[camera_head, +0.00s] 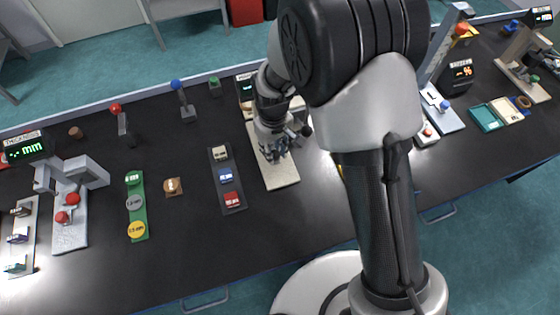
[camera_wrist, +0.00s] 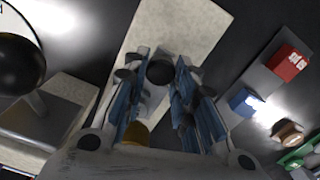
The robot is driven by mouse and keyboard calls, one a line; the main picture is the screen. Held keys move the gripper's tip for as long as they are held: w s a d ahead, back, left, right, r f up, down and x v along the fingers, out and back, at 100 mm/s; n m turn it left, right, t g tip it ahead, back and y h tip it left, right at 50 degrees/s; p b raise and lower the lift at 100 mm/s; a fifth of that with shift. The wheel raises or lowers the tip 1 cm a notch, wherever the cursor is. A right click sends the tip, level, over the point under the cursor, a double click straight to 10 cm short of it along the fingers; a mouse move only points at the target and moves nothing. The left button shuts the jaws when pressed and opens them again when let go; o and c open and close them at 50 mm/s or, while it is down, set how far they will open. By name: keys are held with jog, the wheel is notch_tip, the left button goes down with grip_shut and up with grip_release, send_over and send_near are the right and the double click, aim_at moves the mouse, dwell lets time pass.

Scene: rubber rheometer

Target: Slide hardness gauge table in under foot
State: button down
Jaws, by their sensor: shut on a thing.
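The hardness gauge shows as a pale cream base plate (camera_head: 285,182) with a dark display (camera_head: 246,88) behind it. The base plate also fills the top middle of the wrist view (camera_wrist: 192,28). My gripper (camera_head: 278,152) is low over the plate and hides the middle of the gauge. In the wrist view my gripper (camera_wrist: 158,82) has its blue-padded fingers close around a small part, seemingly of the gauge's sliding table. The held part is mostly hidden. The foot and its gap to the table cannot be made out.
A dark tray (camera_head: 232,208) with cream, blue and red blocks lies just left of the gauge. A green strip (camera_head: 138,218) and a thickness gauge (camera_head: 72,195) stand further left. My arm covers the bench to the right.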

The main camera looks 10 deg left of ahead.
aim_at(274, 151)
jog(key=shift+w+a+r, duration=0.1)
jog(key=shift+w+a, duration=0.1)
jog(key=shift+w, duration=0.1)
jog(key=c, duration=1.6)
grip_release()
jog(key=shift+w+a, duration=0.1)
jog(key=o, duration=0.3)
notch_tip(274, 151, up, 12)
